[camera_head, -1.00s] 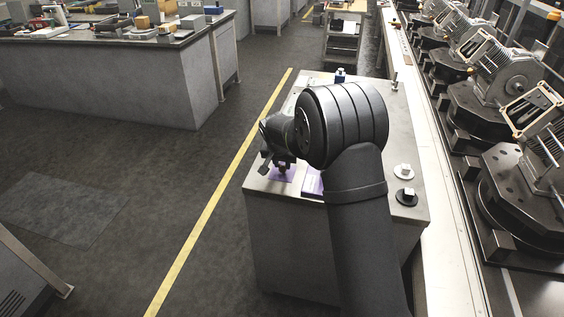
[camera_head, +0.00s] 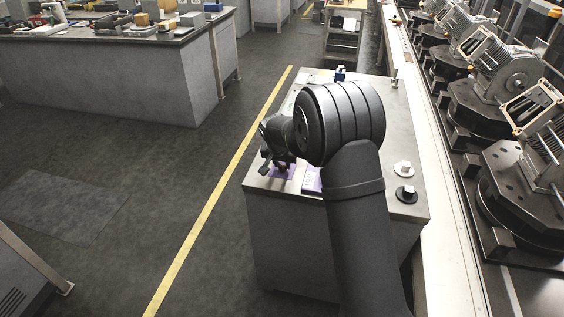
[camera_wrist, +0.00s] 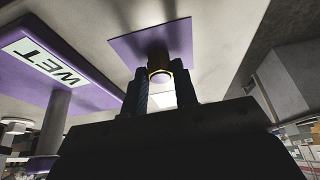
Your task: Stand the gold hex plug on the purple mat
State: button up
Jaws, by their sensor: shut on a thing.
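My gripper (camera_wrist: 161,95) is shut on the gold hex plug (camera_wrist: 160,74), whose gold rim shows between the two fingers in the wrist view. The purple mat (camera_wrist: 182,36) lies just beyond the plug there, with a dark patch beside the plug's end. I cannot tell whether the plug touches the mat. In the head view my gripper (camera_head: 280,167) is over the purple mat (camera_head: 289,175) at the left front of the grey bench, and the plug is too small and hidden to make out.
A purple stand marked WET (camera_wrist: 85,82) is beside the mat; part of it (camera_head: 312,182) shows in the head view. A white disc (camera_head: 403,170) and a black disc (camera_head: 406,195) with white blocks lie at the bench's right. A blue bottle (camera_head: 340,73) stands at the back.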

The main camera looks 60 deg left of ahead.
jog(key=o, duration=1.1)
jog(key=v, duration=1.6)
jog(key=shift+r, duration=0.15)
jog(key=o, duration=1)
jog(key=v, duration=0.5)
jog(key=shift+s+d+r, duration=0.25)
jog(key=shift+s, duration=0.05)
jog(key=shift+o, duration=0.2)
jog(key=x, duration=0.9)
jog(key=shift+r, duration=0.1)
